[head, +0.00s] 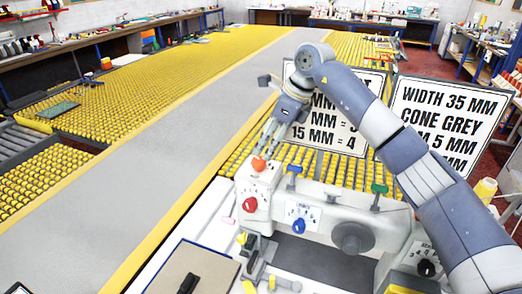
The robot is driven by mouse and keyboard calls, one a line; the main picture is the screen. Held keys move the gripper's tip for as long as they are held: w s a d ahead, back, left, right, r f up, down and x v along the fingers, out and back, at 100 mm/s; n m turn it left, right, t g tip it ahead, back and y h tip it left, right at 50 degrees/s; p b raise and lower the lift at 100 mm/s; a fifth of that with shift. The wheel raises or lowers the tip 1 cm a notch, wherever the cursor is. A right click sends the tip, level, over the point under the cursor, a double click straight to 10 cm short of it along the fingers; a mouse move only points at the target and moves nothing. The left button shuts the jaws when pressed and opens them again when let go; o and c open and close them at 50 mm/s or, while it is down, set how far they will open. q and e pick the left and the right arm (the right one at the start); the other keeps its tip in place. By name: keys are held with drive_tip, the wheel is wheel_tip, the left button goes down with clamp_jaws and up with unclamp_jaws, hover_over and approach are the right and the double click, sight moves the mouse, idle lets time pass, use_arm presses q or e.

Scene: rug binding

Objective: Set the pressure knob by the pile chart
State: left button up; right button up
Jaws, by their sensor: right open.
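The binding machine (325,200) carries several knobs. An orange-red knob (259,165) is on top of its left end, a red knob (250,204) is on the front below it, and a blue knob (299,226) is on a white dial plate. I cannot tell by label which one sets pressure. The pile chart (330,138) stands behind, partly covered by my right arm; "15 MM = 4" is readable. My right gripper (265,147) is open, pointing down just above the orange-red knob; contact cannot be told. My left gripper is not in view.
A second sign (445,120) reads "WIDTH 35 MM, CONE GREY", its lower lines partly covered by my arm. A green-topped lever (379,189) and a large dark handwheel (353,237) stick out from the machine. A grey strip (150,120) runs along the yellow roller table to the left.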

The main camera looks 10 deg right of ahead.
sight(259, 159)
drive_tip(key=x, duration=0.1)
drive_tip(key=p+x, duration=0.1)
drive_tip(key=x, duration=0.1)
drive_tip(key=shift+w+f, duration=0.2)
drive_tip(key=shift+w, duration=0.15)
drive_tip(key=p+x, duration=0.1)
drive_tip(key=x, duration=0.2)
drive_tip(key=shift+w, duration=0.1)
drive_tip(key=shift+f, duration=0.1)
drive_tip(key=shift+c, duration=0.5)
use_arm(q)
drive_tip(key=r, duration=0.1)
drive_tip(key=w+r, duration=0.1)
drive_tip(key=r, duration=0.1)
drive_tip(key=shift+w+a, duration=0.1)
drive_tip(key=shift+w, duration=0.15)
use_arm(e)
drive_tip(key=c, duration=1)
